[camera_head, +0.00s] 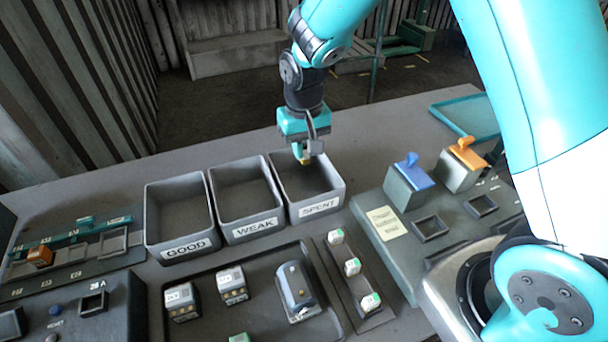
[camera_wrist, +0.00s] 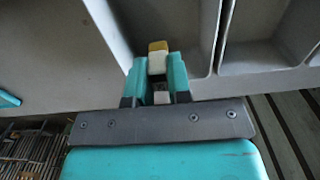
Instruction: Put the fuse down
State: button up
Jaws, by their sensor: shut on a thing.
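My gripper (camera_head: 303,155) is shut on a small fuse, seen in the wrist view as a white block with a yellow end (camera_wrist: 158,52) between the teal fingers. In the head view only the fuse's yellowish tip (camera_head: 305,161) shows below the fingers. The gripper hangs over the back part of the bin labelled SPENT (camera_head: 321,208). In the wrist view the fuse appears over a bin's interior, close to its wall (camera_wrist: 112,35). Its exact height above the bin floor is hard to tell. The SPENT bin shows no other fuse in its visible part.
Bins labelled WEAK (camera_head: 251,229) and GOOD (camera_head: 184,247) stand left of SPENT and look empty. In front are a tray (camera_head: 255,262) of grey blocks and a strip with green-and-white pieces (camera_head: 352,266). A panel (camera_head: 385,222) with blue and orange levers stands at right.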

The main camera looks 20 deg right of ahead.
notch_tip(320, 180, down, 10)
jog(key=shift+p, duration=0.75)
jog(key=shift+f, duration=0.15)
jog(key=o, duration=0.7)
jog(key=shift+o, duration=0.2)
notch_tip(320, 180, up, 12)
jog(key=b, duration=0.3)
jog(key=s+a+r+n+y, duration=0.2)
jog(key=s+r, duration=0.5)
jog(key=s, duration=0.5)
jog(key=s+a+r+n+y, duration=0.2)
jog(key=s+r+n, duration=0.3)
jog(key=s+r, duration=0.3)
jog(key=s, duration=0.4)
jog(key=shift+s+a, duration=0.25)
